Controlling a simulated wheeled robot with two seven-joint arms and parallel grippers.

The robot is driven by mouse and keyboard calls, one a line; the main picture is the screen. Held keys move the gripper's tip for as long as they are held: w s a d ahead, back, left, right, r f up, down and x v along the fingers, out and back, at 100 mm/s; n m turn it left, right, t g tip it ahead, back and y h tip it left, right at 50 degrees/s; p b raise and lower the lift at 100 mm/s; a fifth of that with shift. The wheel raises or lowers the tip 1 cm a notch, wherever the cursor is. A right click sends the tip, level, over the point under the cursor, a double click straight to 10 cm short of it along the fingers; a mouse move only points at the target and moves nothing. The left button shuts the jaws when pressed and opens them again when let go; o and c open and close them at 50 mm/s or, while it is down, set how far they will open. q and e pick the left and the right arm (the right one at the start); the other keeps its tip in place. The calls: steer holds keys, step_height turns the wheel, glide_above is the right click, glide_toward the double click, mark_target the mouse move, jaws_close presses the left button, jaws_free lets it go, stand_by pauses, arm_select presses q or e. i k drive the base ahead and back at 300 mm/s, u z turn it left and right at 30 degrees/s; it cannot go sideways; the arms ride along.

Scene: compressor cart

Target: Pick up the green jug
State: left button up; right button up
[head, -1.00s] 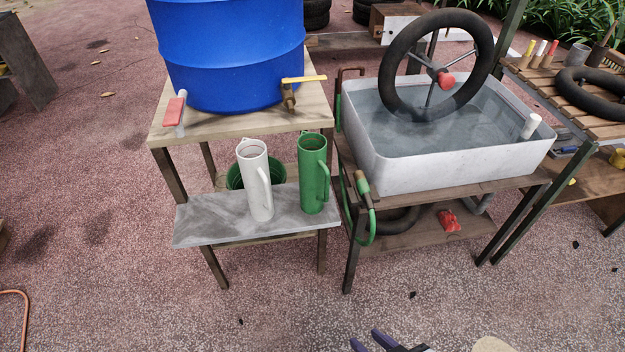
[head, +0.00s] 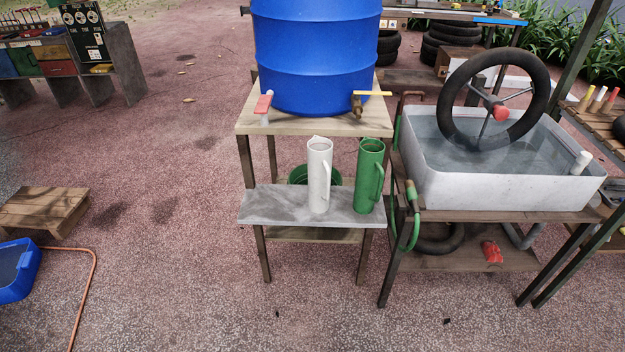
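The green jug (head: 369,177) stands upright on the grey shelf (head: 272,207) at the front of a wooden stand, in the head view. Its handle faces right. A white jug (head: 319,176) stands upright just to its left, with a small gap between them. Neither of my grippers is in the head view now, and nothing touches the green jug.
A blue barrel (head: 315,55) with a yellow-handled tap sits on the stand above. A dark green bucket (head: 300,174) is behind the white jug. Right of the stand, a white water tub (head: 470,185) holds a wheel (head: 456,110). The ground in front is clear.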

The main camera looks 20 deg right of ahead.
mark_target(370, 174)
steer(key=u, duration=1.2)
steer(key=i, duration=1.2)
steer(key=z, duration=0.6)
